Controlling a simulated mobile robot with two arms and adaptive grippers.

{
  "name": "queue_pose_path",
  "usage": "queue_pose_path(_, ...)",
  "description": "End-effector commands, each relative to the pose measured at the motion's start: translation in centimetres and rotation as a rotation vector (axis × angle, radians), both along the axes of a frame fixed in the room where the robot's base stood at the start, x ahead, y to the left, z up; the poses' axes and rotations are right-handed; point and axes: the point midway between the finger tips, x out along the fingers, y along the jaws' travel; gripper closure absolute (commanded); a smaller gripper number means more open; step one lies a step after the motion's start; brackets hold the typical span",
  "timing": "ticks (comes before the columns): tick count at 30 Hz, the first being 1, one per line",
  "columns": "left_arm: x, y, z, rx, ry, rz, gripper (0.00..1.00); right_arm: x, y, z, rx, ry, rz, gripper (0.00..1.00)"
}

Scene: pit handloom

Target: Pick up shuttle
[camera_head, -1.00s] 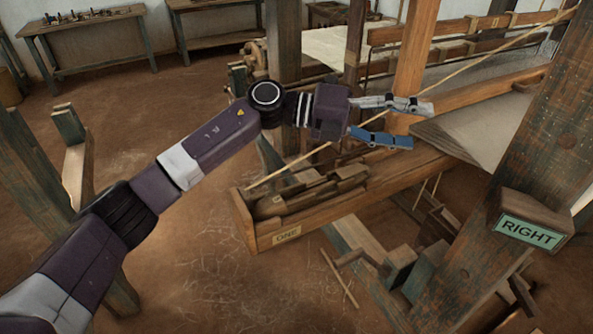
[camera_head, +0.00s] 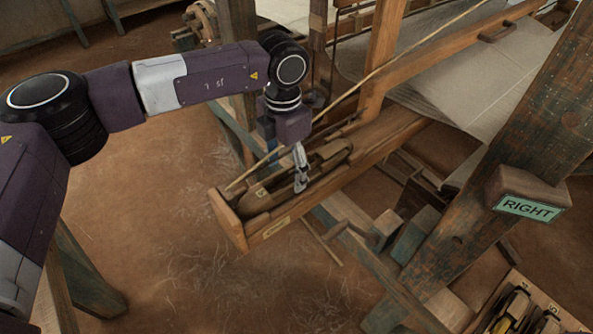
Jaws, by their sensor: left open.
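A wooden shuttle (camera_head: 262,195), long and boat-shaped, lies in the open wooden shuttle box (camera_head: 279,233) at the near end of the loom beam. My left gripper (camera_head: 296,184) points down over the box. It is open, with one grey finger in front of the shuttle's middle. The other finger is mostly hidden, so I cannot tell whether either touches the shuttle. The gripper hides part of the shuttle. My right gripper is not in view.
A post with a green "RIGHT" sign (camera_head: 528,208) stands at the right. A wooden tray (camera_head: 545,300) with several dark and yellow pieces is at the lower right. White cloth (camera_head: 480,85) stretches across the loom.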

Motion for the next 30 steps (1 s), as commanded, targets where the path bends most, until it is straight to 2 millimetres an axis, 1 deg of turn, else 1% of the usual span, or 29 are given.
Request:
queue_pose_path(1, -0.1, 0.1, -0.1, -0.001, 0.003, 0.000, 0.39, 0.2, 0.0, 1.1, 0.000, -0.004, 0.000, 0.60)
queue_pose_path(4, -0.1, 0.0, -1.6, -0.001, 0.003, 0.001, 0.39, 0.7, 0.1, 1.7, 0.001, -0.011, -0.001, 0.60)
queue_pose_path(9, 0.0, 0.0, -2.7, -0.003, -0.001, 0.000, 0.39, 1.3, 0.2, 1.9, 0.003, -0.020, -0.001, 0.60)
queue_pose_path(14, 0.0, 0.0, -2.8, -0.003, -0.001, 0.000, 0.39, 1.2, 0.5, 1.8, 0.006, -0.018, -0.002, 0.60)
queue_pose_path(21, 0.0, 0.0, -2.7, -0.003, -0.001, 0.000, 0.64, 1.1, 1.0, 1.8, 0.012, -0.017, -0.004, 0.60)
queue_pose_path(27, 0.0, 0.0, -2.7, -0.003, -0.001, 0.000, 0.86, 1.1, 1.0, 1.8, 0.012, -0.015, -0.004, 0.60)
queue_pose_path(29, 0.0, 0.0, -2.7, -0.003, -0.001, 0.000, 0.92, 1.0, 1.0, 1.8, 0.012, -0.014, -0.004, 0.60)
queue_pose_path(30, 0.0, 0.0, -2.6, -0.005, -0.002, 0.000, 0.92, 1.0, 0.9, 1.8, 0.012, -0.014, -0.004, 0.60)
